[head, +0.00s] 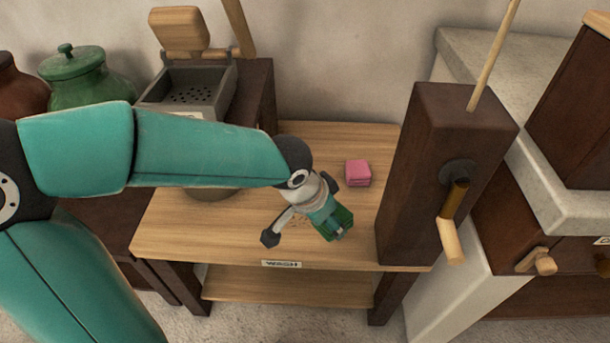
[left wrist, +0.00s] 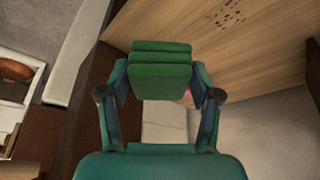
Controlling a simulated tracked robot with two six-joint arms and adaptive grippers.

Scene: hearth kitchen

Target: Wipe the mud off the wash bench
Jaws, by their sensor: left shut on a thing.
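The wash bench (head: 180,235) is a light wooden table with a label on its front edge. Small dark mud specks (left wrist: 228,18) lie on the bench top in the left wrist view, apart from the sponge; in the head view the arm partly hides that area. I cannot tell whether the sponge touches the wood. A pink sponge (head: 358,172) lies on the bench behind the gripper. My right gripper is out of view.
A dark wooden post (head: 420,175) with a spout and handle stands at the bench's right end. A grey perforated box (head: 190,88) and a green lidded jar (head: 85,80) stand at the back left. A lower shelf (head: 290,287) runs under the bench.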

